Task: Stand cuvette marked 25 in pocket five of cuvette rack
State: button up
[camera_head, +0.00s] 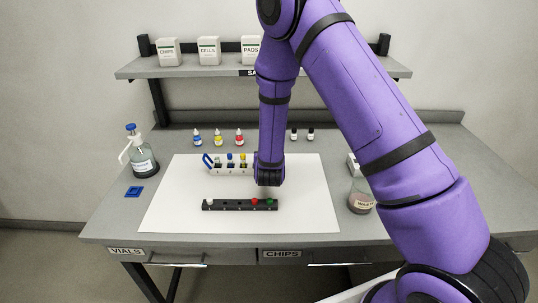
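A long black rack (240,205) lies on the white mat (180,215) and looks like the cuvette rack. No number 25 is readable on any vessel, and pocket numbers are too small to read. My gripper (268,183) points down at the carrier's right end, behind the black rack. My wrist hides its fingertips and part of the carrier.
Small dropper bottles (218,139) and dark-capped vials (302,135) stand at the back. A flask (361,198) stands right, near my arm. A shelf (210,68) with white boxes overhangs the back. The mat's front is clear.

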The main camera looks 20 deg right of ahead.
jog(key=shift+f, duration=0.45)
jog(key=shift+r, duration=0.1)
jog(key=shift+r, duration=1)
jog(key=w+d+r, duration=0.1)
jog(key=d+r, duration=0.5)
jog(key=r, duration=0.6)
jog(key=shift+w+d, duration=0.3)
jog(key=shift+w, duration=0.05)
jog(key=m+g+h, duration=0.9)
jog(key=m+g, duration=0.3)
jog(key=m, duration=0.1)
send_over(338, 185)
notch_tip(338, 185, down, 6)
jog(key=f, duration=0.1)
jog(key=shift+m, duration=0.3)
jog(key=shift+a+f, duration=0.1)
jog(key=shift+f, duration=4.2)
